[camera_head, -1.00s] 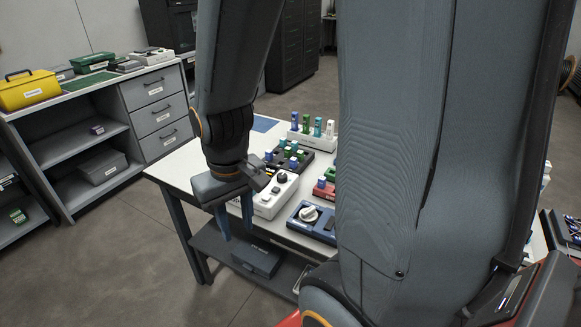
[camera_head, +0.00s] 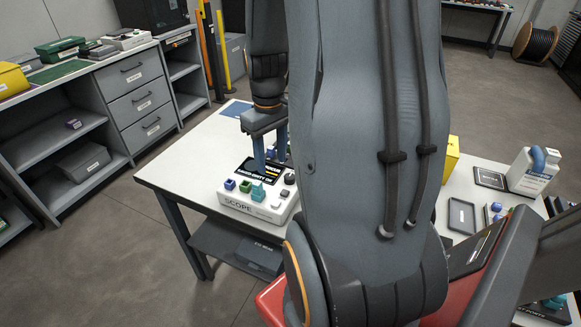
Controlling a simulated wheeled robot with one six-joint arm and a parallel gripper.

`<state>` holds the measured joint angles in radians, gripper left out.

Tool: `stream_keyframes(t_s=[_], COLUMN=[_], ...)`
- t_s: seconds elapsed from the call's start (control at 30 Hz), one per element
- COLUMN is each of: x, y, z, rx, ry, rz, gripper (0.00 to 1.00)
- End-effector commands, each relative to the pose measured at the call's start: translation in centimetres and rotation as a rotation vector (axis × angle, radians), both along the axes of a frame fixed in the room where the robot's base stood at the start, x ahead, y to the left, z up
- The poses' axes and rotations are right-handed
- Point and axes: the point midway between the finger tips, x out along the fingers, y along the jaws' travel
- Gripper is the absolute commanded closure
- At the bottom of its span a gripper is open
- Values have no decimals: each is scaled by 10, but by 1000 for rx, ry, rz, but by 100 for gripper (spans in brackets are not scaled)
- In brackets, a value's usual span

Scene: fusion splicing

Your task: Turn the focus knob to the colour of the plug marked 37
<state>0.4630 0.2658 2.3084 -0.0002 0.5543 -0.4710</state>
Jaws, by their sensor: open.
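A white box marked SCOPE (camera_head: 252,206) sits at the front of the white table. On it are a blue piece (camera_head: 230,184), a green piece (camera_head: 245,186), a teal piece (camera_head: 258,192) and a dark round knob (camera_head: 289,179). I cannot tell which part is the focus knob. A black display with yellow lettering (camera_head: 262,176) stands behind these pieces. My gripper (camera_head: 270,156) is open, fingers pointing down, over or behind the display; contact is unclear. No plug number 37 is readable, and my arm hides much of the table.
The table (camera_head: 185,170) is clear to the left of the box; a blue mat (camera_head: 236,109) lies at its far edge. A drawer cabinet (camera_head: 135,100) stands at far left.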

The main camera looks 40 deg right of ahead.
Motion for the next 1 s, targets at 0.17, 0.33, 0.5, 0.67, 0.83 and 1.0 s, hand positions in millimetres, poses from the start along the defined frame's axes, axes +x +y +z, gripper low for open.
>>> stream_keyframes(t_s=[0.17,0.33,0.5,0.67,0.83,1.0], x=[-7,-9,-10,-10,-10,-9], y=[-43,-55,-54,-54,-54,-54], z=[1,-3,-21,-44,-63,-75], rx=[5,7,8,8,8,6], ry=[10,13,15,15,14,12], rz=[-3,1,3,2,2,2], gripper=[56,56,56,56,56,56])
